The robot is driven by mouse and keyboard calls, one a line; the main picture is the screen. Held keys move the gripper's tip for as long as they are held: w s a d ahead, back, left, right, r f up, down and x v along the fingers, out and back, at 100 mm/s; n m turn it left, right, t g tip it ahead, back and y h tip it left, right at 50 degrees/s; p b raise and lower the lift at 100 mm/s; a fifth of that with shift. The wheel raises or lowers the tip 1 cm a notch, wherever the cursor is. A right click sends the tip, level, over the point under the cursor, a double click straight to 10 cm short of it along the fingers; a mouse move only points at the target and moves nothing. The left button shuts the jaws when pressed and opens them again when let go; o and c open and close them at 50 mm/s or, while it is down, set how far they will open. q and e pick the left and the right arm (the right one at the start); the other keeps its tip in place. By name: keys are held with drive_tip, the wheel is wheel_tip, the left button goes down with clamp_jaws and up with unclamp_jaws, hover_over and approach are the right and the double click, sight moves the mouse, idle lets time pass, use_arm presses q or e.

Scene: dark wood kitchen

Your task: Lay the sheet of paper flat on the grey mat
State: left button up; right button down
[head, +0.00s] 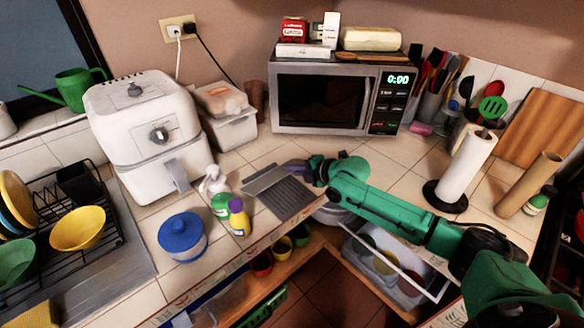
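The grey mat (290,196) is a dark, ribbed rectangle on the tiled counter below the microwave. A lighter grey, thin flat piece (262,180), possibly the sheet of paper, shows over the mat's upper left part. I cannot tell whether it touches the mat. My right gripper (284,168) is at the mat's far edge, right beside this piece, at the end of the green arm reaching in from the right. Its fingers are small and dark, so whether they grip the piece is unclear. My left gripper is not in view.
A soap bottle (213,181), a green bottle (221,205) and a purple-and-yellow bottle (239,218) stand just left of the mat. A blue-lidded pot (182,236) is further left. The microwave (322,98) stands behind. The counter's front edge is close below the mat.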

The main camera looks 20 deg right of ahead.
wheel_tip(320, 180, down, 3)
drive_tip(key=shift+r+b, duration=0.2)
drive_tip(key=shift+b, duration=0.3)
drive_tip(key=shift+r, duration=0.1)
drive_tip(key=c, duration=1)
unclamp_jaws()
drive_tip(key=shift+s+d, duration=0.1)
drive_tip(key=b+v, duration=0.2)
drive_tip(key=v, duration=1.2)
drive_tip(key=shift+s+r, duration=0.15)
drive_tip(key=shift+b, duration=0.3)
